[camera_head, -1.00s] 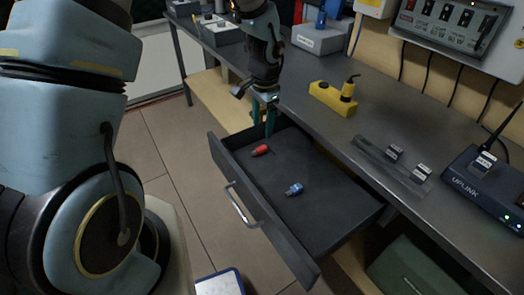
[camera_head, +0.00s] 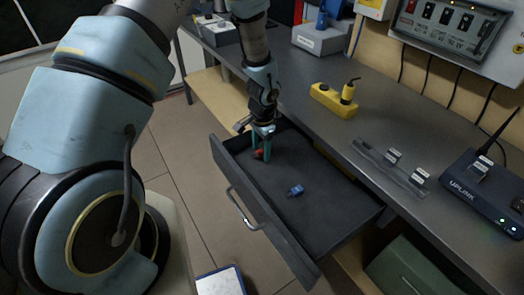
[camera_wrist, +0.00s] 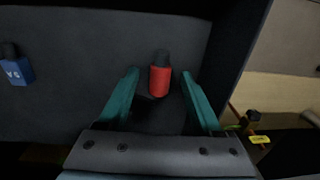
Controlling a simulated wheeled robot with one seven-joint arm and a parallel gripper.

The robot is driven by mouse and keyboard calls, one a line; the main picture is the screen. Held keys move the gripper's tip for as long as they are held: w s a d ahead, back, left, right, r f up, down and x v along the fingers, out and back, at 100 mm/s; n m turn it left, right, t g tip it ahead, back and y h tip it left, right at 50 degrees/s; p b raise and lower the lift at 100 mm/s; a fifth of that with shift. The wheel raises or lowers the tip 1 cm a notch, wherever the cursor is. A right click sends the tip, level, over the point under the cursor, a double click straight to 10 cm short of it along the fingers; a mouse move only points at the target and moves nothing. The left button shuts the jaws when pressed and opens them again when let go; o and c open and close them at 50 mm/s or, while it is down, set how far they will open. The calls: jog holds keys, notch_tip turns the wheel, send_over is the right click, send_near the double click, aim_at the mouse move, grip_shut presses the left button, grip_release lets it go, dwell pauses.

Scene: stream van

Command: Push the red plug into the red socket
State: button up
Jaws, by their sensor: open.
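The red plug (camera_head: 259,154) lies on the floor of the open drawer, near its far left corner. In the wrist view the red plug (camera_wrist: 160,78) lies between the two teal fingers, with a gap on each side. My gripper (camera_head: 263,152) is open, pointing down into the drawer around the plug. The gripper also shows in the wrist view (camera_wrist: 160,85). I cannot make out a red socket in these views.
A blue plug (camera_head: 296,190) lies in the drawer (camera_head: 330,222), right of the red one. Drawer walls stand close to my gripper. On the bench are a yellow block (camera_head: 333,101), a clear strip with small labelled pieces (camera_head: 385,165) and an UPLINK box (camera_head: 485,190).

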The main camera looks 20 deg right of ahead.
grip_shut()
dwell(0.5)
